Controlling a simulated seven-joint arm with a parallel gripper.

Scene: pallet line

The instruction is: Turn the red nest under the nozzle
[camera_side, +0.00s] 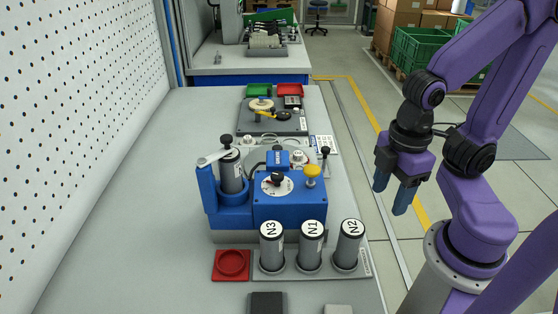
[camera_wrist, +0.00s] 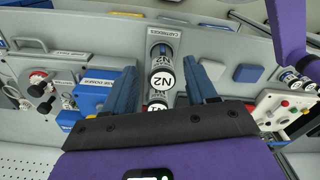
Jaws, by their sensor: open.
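A red square plate with a round recess (camera_side: 232,264) lies at the front of the table, left of the cartridges; it looks empty. The blue machine (camera_side: 290,208) behind it carries a dial (camera_side: 277,183), a yellow knob (camera_side: 312,173) and an upright cartridge (camera_side: 232,172) under a lever. I cannot make out which part is the nozzle, or a red nest on the machine. My gripper (camera_side: 391,196) is open and empty, in the air right of the machine. In the wrist view, cartridge N2 (camera_wrist: 162,77) appears between the blue fingers (camera_wrist: 159,65), beyond them.
Cartridges N3 (camera_side: 271,246), N1 (camera_side: 311,246) and N2 (camera_side: 349,245) stand in a grey rack before the machine. A grey fixture with a yellow handle (camera_side: 265,114) and red and green trays (camera_side: 259,90) lie farther back. A pegboard wall (camera_side: 75,120) bounds the left.

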